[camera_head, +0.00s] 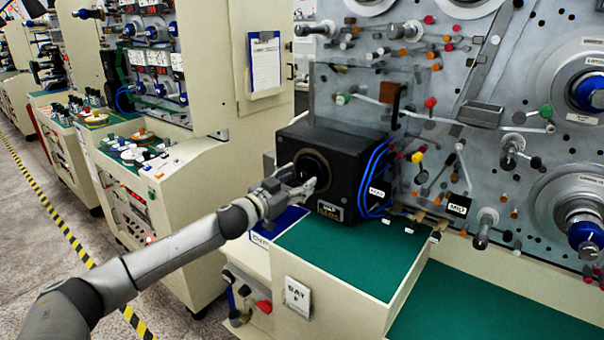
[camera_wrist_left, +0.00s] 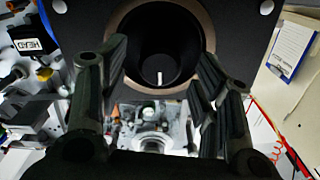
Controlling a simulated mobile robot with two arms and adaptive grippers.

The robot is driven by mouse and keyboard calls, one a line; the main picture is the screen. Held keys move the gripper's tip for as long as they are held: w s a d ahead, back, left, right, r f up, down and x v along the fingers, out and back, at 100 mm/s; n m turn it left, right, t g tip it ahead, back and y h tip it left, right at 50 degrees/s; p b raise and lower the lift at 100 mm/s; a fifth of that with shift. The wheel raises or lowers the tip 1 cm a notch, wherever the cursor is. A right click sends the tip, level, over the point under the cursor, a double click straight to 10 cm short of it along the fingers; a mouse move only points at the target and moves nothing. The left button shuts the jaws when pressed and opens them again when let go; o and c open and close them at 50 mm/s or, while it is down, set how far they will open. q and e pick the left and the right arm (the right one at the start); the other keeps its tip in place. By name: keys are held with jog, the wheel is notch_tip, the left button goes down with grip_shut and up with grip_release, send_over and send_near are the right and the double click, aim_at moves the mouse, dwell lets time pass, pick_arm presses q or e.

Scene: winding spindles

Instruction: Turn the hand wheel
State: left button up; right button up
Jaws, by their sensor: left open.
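The hand wheel (camera_head: 311,165) is a dark round part with a brownish rim on the front of a black box (camera_head: 345,155). In the left wrist view the hand wheel (camera_wrist_left: 157,50) shows as a dark round hollow with a short white mark low in it. My left gripper (camera_head: 307,187) is at the box's front, by the lower part of the wheel. In the wrist view its fingers (camera_wrist_left: 162,62) stand wide apart, one on each side of the wheel's dark middle, with nothing between them. I cannot tell whether they touch it. My right gripper is not in view.
A green-topped bench (camera_head: 350,250) lies below the box. Blue cables (camera_head: 374,172) run down the box's right side. The upright panel (camera_head: 480,120) behind carries several rollers and spindles. A cream cabinet door (camera_head: 212,65) with a clipboard (camera_head: 265,62) is at the left.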

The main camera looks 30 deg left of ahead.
pick_arm(q)
jog(key=shift+w+d+p, duration=0.1)
jog(key=shift+w+p, duration=0.25)
jog(key=shift+w, duration=0.8)
jog(key=c, duration=1)
jog(key=shift+c, duration=0.2)
jog(key=shift+m, duration=0.4)
jog(key=m, duration=0.3)
jog(key=shift+m+p, duration=0.4)
jog(key=m, duration=0.5)
jog(key=shift+p, duration=0.3)
jog(key=m, duration=0.5)
jog(key=shift+m, duration=0.4)
jog(key=m, duration=0.5)
jog(key=shift+p, duration=0.3)
